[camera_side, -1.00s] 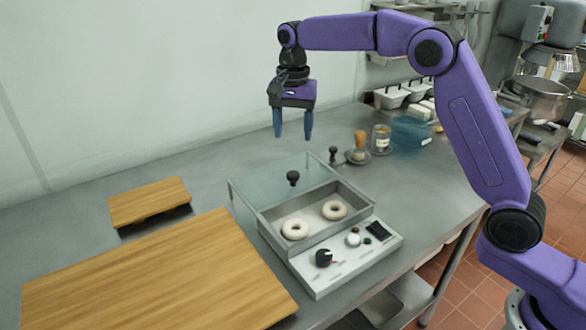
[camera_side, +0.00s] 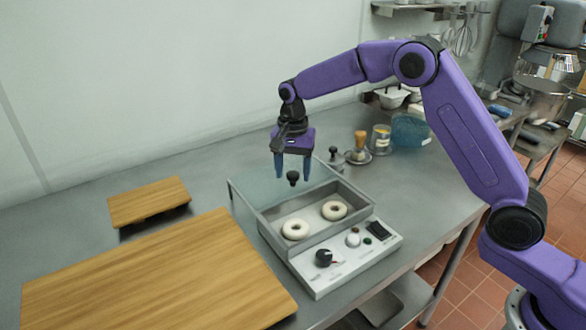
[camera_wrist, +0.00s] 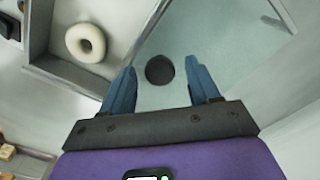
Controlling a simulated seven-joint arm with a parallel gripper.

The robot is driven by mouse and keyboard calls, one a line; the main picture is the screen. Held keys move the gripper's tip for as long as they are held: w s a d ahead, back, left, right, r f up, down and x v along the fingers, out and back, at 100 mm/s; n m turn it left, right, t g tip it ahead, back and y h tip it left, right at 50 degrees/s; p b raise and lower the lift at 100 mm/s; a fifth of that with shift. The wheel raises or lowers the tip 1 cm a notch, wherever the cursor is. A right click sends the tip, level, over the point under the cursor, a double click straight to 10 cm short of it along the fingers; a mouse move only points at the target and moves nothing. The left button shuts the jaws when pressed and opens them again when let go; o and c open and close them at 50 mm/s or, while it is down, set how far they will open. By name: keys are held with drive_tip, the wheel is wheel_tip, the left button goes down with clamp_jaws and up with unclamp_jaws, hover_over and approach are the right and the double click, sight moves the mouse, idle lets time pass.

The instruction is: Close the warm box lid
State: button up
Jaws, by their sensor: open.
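The warm box (camera_side: 268,229) is a grey metal box with a control panel. Its clear glass lid (camera_side: 248,196) stands slid back, off the open tray, with a round black knob (camera_side: 293,177) near its front edge. Two pale bagels (camera_side: 295,229) lie in the open tray. My gripper (camera_side: 293,177) is open with its fingers pointing down around the knob in the side view. In the wrist view the knob (camera_wrist: 160,70) lies between the two blue fingertips, apart from both. Whether the fingertips reach down to the knob's height is unclear.
The control panel (camera_side: 348,262) with a black dial is at the box's front. Wooden boards (camera_side: 150,290) lie to the left. A black-knobbed item, a wooden-handled tool (camera_side: 360,140), a jar and a blue container (camera_side: 410,130) stand behind to the right.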

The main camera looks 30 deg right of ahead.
clamp_jaws()
drive_tip(key=s, duration=1.4)
drive_tip(key=shift+s, duration=0.35)
drive_tip(key=shift+a, duration=0.1)
unclamp_jaws()
drive_tip(key=shift+s, duration=0.15)
drive_tip(key=shift+r, duration=0.1)
wheel_tip(320, 180, up, 17)
drive_tip(key=shift+r, duration=0.15)
